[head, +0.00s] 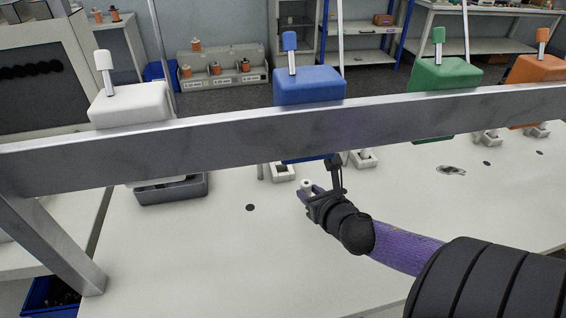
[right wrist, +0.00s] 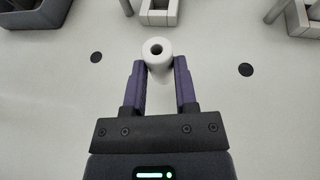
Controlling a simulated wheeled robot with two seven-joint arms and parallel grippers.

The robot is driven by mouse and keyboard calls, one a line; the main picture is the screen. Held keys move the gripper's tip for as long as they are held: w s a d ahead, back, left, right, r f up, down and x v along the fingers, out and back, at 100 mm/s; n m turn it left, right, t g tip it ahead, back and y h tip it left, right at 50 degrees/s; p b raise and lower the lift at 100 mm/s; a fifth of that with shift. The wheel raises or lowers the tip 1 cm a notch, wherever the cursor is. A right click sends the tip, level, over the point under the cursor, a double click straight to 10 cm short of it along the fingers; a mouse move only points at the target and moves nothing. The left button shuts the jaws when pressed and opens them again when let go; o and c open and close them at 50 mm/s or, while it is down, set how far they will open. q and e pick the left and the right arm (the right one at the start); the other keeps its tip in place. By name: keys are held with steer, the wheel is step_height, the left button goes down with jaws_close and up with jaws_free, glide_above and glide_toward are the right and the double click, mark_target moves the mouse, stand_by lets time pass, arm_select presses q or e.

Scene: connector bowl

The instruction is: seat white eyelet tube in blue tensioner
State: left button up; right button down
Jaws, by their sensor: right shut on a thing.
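My right gripper (head: 311,194) is shut on a white eyelet tube (head: 306,186) above the white table, in front of the metal bar. In the right wrist view the tube (right wrist: 157,48) stands between the two purple fingers, with its round dark hole facing the camera. The blue tensioner (head: 309,86) sits on the bar, up and behind the gripper, with a blue-topped white pin on it. Part of its underside shows below the bar. The tube is apart from the tensioner. My left gripper is not in view.
The metal bar (head: 230,131) crosses the whole head view. White (head: 130,104), green (head: 445,75) and orange (head: 535,69) tensioners also sit on it. A grey bin (head: 175,194) stands at left on the table. Small white holders (head: 284,176) stand below the bar. The front table is clear.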

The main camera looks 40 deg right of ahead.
steer(key=b, duration=0.4)
glide_above(285, 173)
steer(key=shift+f, duration=0.1)
steer(key=shift+w+f, duration=0.15)
steer(key=shift+f, duration=0.2)
step_height(285, 173, down, 3)
steer(key=shift+r+b, duration=0.1)
steer(key=shift+b, duration=0.6)
steer(key=shift+s, duration=0.2)
steer(key=shift+c, duration=2)
jaws_free()
steer(key=shift+w, duration=0.1)
steer(key=shift+r, duration=0.1)
